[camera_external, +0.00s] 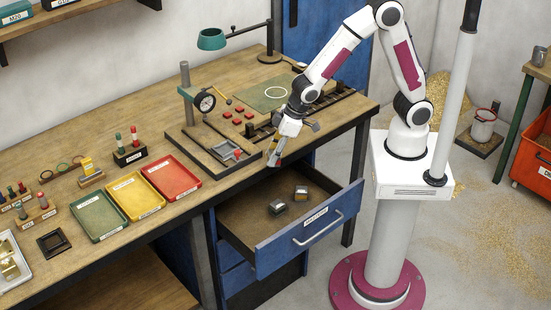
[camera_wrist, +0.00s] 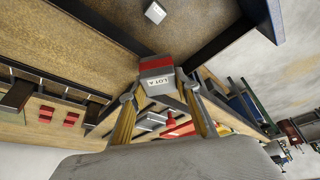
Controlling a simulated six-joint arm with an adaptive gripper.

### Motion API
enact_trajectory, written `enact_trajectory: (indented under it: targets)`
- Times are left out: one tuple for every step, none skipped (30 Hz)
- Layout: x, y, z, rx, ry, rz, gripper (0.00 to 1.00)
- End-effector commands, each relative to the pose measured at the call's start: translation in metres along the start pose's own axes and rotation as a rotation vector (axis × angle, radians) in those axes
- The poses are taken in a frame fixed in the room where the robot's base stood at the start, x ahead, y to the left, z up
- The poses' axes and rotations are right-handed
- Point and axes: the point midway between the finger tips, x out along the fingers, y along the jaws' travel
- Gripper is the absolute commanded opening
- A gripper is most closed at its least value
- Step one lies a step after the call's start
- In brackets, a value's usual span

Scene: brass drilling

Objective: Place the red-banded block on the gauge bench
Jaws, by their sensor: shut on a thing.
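My gripper (camera_external: 275,157) is shut on the red-banded block, above the front edge of the workbench beside the open drawer. In the wrist view the block (camera_wrist: 157,76) sits at the fingertips, grey with a red band and a white "LOT A" label. The gauge bench (camera_external: 190,148) is a dark plate on the workbench, just left of my gripper. A round dial gauge (camera_external: 204,103) on a post stands at its back, and a small grey fixture with red in it (camera_external: 228,151) sits near its right end.
The open drawer (camera_external: 262,236) below my gripper holds two small dark blocks (camera_external: 301,193) with light tops. Green, yellow and red trays (camera_external: 171,176) lie left of the gauge bench. Red buttons (camera_external: 237,115) and a lamp (camera_external: 212,40) are behind it.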

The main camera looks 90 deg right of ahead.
Motion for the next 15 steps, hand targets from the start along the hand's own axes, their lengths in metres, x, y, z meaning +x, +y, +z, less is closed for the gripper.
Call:
enact_trajectory:
  targets:
    - [-0.002,0.009,-0.001,0.011,0.004,0.003,0.0]
    - [-0.002,0.013,-0.001,0.015,0.004,0.005,0.0]
    - [-0.003,0.019,0.0,0.022,0.005,0.007,0.0]
    - [-0.004,0.024,0.0,0.025,0.004,0.009,0.0]
    - [-0.004,0.028,0.001,0.03,0.004,0.011,0.0]
    - [-0.005,0.034,0.002,0.036,0.004,0.014,0.0]
    - [-0.006,0.039,0.002,0.04,0.004,0.016,0.0]
    - [-0.006,0.044,0.003,0.045,0.003,0.018,0.0]
    - [-0.007,0.05,0.003,0.05,0.003,0.02,0.0]
    - [-0.008,0.055,0.004,0.057,0.004,0.022,0.0]
    - [-0.009,0.06,0.004,0.061,0.004,0.025,0.0]
    - [-0.01,0.066,0.005,0.067,0.004,0.027,0.0]
    - [-0.011,0.071,0.006,0.073,0.004,0.03,0.0]
    - [-0.012,0.076,0.007,0.079,0.004,0.032,0.0]
    - [-0.013,0.083,0.008,0.085,0.004,0.035,0.0]
